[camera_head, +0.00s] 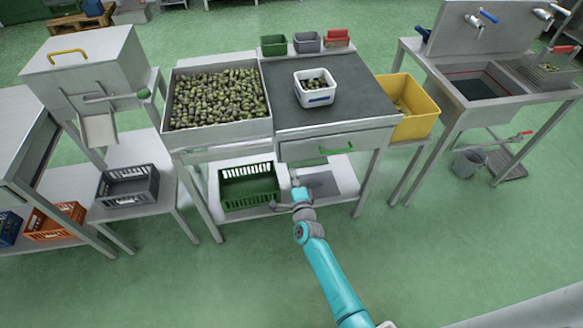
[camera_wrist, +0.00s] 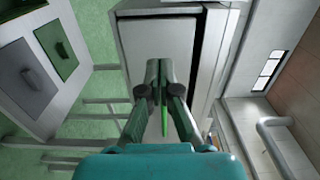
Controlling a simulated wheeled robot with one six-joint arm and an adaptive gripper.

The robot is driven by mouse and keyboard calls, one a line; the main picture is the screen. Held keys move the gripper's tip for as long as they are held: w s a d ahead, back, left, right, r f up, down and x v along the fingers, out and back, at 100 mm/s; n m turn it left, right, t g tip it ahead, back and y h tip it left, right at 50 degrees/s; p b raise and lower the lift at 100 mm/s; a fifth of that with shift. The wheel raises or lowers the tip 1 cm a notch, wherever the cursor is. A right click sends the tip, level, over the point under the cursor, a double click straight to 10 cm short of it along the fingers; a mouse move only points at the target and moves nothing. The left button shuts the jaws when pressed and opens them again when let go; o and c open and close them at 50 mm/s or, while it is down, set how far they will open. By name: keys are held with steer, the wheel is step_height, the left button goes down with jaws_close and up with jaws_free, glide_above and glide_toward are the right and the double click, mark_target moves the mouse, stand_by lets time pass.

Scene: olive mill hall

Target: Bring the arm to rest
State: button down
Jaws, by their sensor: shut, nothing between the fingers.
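My turquoise arm reaches in from the bottom of the head view. My gripper (camera_head: 295,180) is in front of the work table, below the drawer (camera_head: 305,149) with the green handle (camera_head: 337,150). In the wrist view my gripper (camera_wrist: 159,66) has its two dark fingers together, with nothing visible held. A thin green bar (camera_wrist: 164,118) shows behind the fingers; I cannot tell whether they touch it. A pale panel lies beyond the fingertips.
The table bears an olive tray (camera_head: 272,123) and a white bin (camera_head: 315,102). A green crate (camera_head: 249,197) sits on the lower shelf, left of my gripper. A yellow tub (camera_head: 424,105) and sink (camera_head: 482,87) stand right. The green floor in front is clear.

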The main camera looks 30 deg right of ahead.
steer(key=shift+v, duration=2.7)
steer(key=s+a+r+n+y, duration=0.1)
steer(key=s+a+n, duration=0.3)
steer(key=s, duration=0.9)
steer(key=s+a+n+y, duration=0.2)
steer(key=s+n, duration=0.4)
steer(key=s, duration=0.7)
steer(key=s+a+r+n+g+y, duration=0.2)
steer(key=s+a+r+n, duration=0.2)
steer(key=s+r+n, duration=0.7)
steer(key=s+r, duration=0.6)
steer(key=s, duration=0.3)
steer(key=shift+s+r+g, duration=0.3)
steer(key=shift+s+r, duration=0.05)
steer(key=shift+s, duration=0.05)
